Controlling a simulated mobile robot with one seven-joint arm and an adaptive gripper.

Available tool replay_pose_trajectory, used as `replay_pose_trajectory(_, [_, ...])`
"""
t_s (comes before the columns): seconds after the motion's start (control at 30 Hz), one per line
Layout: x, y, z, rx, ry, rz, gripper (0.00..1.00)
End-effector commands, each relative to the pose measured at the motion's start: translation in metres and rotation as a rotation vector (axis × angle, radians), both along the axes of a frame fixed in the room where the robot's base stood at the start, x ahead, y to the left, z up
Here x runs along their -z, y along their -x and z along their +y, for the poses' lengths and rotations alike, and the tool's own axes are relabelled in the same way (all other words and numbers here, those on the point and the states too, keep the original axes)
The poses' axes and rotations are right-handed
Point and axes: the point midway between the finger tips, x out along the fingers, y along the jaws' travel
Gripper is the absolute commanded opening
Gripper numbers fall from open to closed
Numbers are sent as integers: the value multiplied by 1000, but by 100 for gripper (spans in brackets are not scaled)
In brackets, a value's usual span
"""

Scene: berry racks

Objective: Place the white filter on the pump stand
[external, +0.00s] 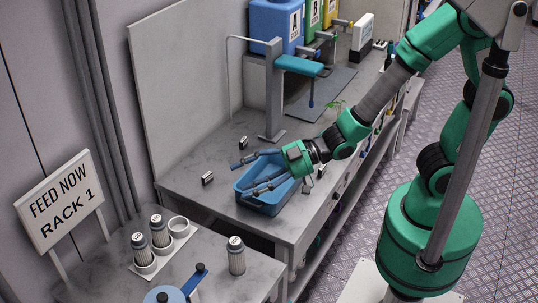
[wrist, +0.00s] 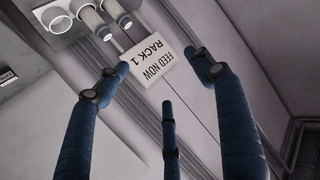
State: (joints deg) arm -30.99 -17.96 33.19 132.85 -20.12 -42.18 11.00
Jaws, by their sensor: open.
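Two grey-and-white canisters, which look like filters, stand upright in a white stand with round holders (external: 166,253) on the near table: one at the front (external: 142,248), one behind it (external: 159,231). The third holder (external: 179,226) is an empty white ring. Another such canister (external: 236,256) stands alone to the right. I cannot tell which is the white filter, or whether the stand is the pump stand. My gripper (external: 240,177) is open and empty, its fingers over the blue tray. In the wrist view, my spread fingers (wrist: 155,80) hold nothing; the stand (wrist: 85,4) shows at the top.
The blue tray (external: 266,207) sits on the far bench below my gripper. Small dark-and-white blocks (external: 207,179) lie nearby. A grey post with a teal arm (external: 298,65) rises behind. A sign (external: 62,202) reads "FEED NOW RACK 1". A blue-handled device (external: 172,293) stands at the near edge.

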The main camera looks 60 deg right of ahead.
Motion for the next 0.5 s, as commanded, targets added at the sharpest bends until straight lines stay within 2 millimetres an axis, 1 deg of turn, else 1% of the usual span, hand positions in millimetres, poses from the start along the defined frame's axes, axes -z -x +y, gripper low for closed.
replay_pose_trajectory(0.03, [19,1,0,-1,5,7,67])
replay_pose_trajectory(0.17, [59,1,0,0,4,7,67])
replay_pose_trajectory(0.3, [104,1,0,0,5,8,67])
replay_pose_trajectory(0.5, [160,1,0,0,4,6,67])
